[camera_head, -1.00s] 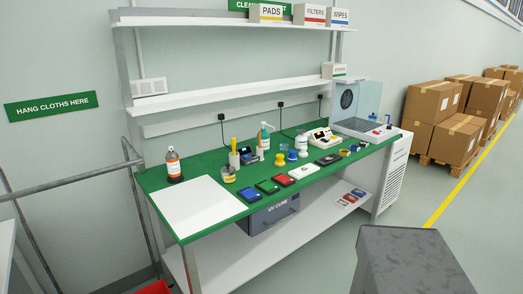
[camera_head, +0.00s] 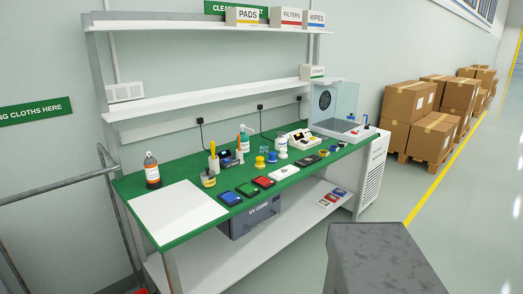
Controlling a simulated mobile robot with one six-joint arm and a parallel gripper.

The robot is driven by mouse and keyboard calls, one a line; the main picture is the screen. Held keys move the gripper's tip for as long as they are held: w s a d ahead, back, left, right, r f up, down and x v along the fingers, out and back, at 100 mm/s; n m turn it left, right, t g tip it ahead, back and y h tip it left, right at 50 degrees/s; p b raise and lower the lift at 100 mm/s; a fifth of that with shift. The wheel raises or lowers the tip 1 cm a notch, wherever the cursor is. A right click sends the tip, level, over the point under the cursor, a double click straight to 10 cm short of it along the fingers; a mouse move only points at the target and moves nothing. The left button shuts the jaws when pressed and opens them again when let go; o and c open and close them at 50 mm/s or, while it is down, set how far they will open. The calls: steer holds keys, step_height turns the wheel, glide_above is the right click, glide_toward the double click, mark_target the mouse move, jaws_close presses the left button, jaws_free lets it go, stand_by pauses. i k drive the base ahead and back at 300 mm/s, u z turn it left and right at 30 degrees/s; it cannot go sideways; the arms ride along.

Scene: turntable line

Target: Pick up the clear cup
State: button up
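I cannot make out a clear cup for certain. My gripper is not in view.
Cardboard boxes (camera_head: 407,104) stand right; floor there is clear.

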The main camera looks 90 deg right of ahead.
mark_target(264, 144)
steer(key=u, duration=0.15)
steer(key=k, duration=2.8)
steer(key=z, duration=0.9)
steer(key=i, duration=0.6)
steer(key=z, duration=0.05)
